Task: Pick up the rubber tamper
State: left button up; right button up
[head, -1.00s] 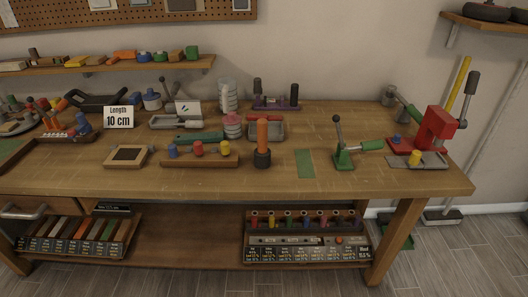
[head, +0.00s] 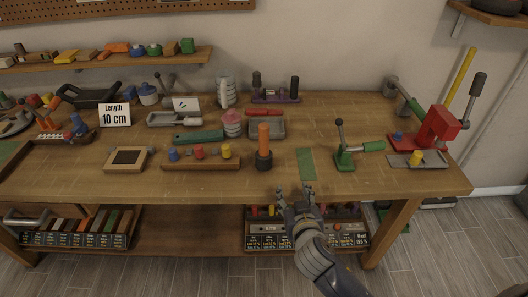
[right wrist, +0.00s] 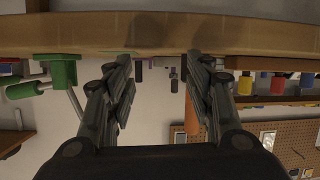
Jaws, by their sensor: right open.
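The rubber tamper (head: 264,138), an orange handle on a dark round foot, stands upright near the front of the workbench (head: 340,185). My right gripper (head: 295,192) is open and empty at the bench's front edge, a little right of the tamper and nearer to me. The right wrist view is upside down; there the orange handle (right wrist: 191,118) shows beside the inner side of the right-hand finger, beyond it and apart as far as I can tell. The gripper (right wrist: 158,62) shows its two fingers spread. My left gripper is not in view.
A wooden block with several coloured pegs (head: 200,164) stands left of the tamper. A green mat strip (head: 306,164) and a green lever press (head: 344,158) are to its right. A grey tray (head: 266,128) is behind it. A red press (head: 436,130) stands farther right.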

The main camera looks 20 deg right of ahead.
aim_at(265, 135)
jog(key=w+a+r+t, duration=0.1)
jog(key=w+r, duration=0.2)
jog(key=w+a+r+t+y+p, duration=0.1)
jog(key=w+r+t, duration=0.1)
jog(key=w+r, duration=0.1)
jog(key=w+a+r+n+t+y+p, duration=0.1)
jog(key=w+r, duration=0.2)
jog(key=w, duration=0.2)
jog(key=shift+a+r, duration=0.35)
jog(key=shift+a, duration=0.05)
jog(key=shift+w+f, duration=0.1)
jog(key=shift+w, duration=0.1)
jog(key=shift+w+r+p, duration=0.25)
jog(key=shift+w+p, duration=0.05)
jog(key=shift+w, duration=0.1)
jog(key=w+p, duration=0.1)
jog(key=w, duration=0.3)
jog(key=shift+d+r+p, duration=0.15)
jog(key=shift+p, duration=0.25)
jog(key=shift+w, duration=0.3)
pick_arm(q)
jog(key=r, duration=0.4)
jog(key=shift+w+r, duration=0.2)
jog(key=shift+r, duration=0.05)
pick_arm(e)
jog(key=shift+s, duration=0.1)
grip_shut()
